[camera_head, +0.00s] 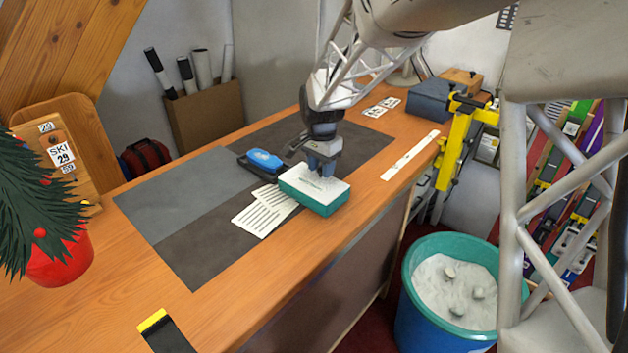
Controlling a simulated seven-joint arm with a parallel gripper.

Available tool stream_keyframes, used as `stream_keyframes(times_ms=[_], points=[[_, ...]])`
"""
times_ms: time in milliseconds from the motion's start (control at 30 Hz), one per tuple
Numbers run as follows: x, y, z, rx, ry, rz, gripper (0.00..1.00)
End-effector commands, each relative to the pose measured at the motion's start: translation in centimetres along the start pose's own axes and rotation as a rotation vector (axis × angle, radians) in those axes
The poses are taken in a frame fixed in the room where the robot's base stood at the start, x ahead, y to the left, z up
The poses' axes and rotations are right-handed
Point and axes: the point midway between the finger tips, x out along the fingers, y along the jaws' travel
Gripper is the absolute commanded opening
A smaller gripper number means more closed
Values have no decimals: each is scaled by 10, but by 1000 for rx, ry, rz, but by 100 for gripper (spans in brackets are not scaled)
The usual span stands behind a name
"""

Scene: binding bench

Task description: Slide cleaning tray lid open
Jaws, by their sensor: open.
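A teal box with a pale, speckled top (312,193) lies on the bench near its front edge; I take it to be the cleaning tray with its lid. The top appears to cover the whole box. My gripper (322,172) points down at the far right part of this top, with its fingers open. I cannot tell whether the fingertips touch the lid. The fingers hide a small part of the top's far side.
A blue-and-black object (262,160) and printed sheets (262,212) lie left of the tray on dark mats (190,255). A white strip (410,155) lies to the right. A teal-rimmed bucket (408,290) stands below the bench. A potted plant (60,262) is at the left.

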Motion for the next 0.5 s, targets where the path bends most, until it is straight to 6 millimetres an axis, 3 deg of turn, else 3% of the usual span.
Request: stream_keyframes(times_ms=[67, 267, 500], points=[[0, 0, 0, 0, 0, 0, 40], [0, 0, 0, 0, 0, 0, 12], [0, 0, 0, 0, 0, 0, 12]])
